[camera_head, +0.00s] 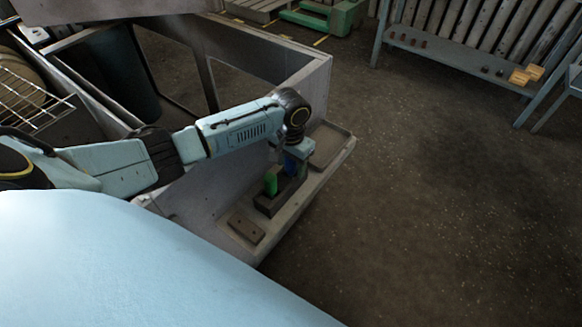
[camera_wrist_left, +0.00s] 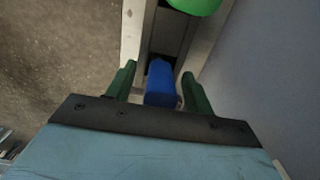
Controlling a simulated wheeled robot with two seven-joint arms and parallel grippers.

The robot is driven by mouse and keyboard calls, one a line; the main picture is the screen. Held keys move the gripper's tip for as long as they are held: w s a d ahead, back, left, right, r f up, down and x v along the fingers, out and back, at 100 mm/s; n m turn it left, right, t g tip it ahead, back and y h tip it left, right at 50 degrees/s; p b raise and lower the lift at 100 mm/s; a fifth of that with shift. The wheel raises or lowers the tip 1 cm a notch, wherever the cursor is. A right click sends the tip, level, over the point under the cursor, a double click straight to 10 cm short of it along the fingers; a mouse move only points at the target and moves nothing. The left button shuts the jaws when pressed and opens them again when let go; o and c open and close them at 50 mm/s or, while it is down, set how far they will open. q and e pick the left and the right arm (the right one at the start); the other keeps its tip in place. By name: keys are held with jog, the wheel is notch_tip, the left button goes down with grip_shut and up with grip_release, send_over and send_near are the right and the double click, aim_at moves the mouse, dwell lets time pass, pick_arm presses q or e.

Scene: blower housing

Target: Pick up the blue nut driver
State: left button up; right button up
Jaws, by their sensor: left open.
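The blue nut driver (camera_head: 290,163) stands in a dark holder (camera_head: 268,205) on a narrow ledge, partly hidden by my left gripper in the head view. In the left wrist view the blue handle (camera_wrist_left: 160,84) lies between the two green fingers. My left gripper (camera_wrist_left: 158,88) is open, with a finger on each side of the handle. A small gap shows at the left finger; contact on the right side I cannot tell. My right gripper is in neither view.
A green handle (camera_head: 271,181) stands in the same holder, close to the blue one; it also shows in the left wrist view (camera_wrist_left: 195,5). A flat dark block (camera_head: 246,227) lies on the ledge (camera_head: 331,172). A grey bin wall (camera_head: 315,88) rises behind. Open floor lies to the right.

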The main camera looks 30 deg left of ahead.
pick_arm(q)
jog(key=shift+f, duration=0.3)
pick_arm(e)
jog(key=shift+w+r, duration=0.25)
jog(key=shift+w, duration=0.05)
pick_arm(q)
jog(key=c, duration=1.1)
grip_shut()
jog(key=shift+r, duration=0.15)
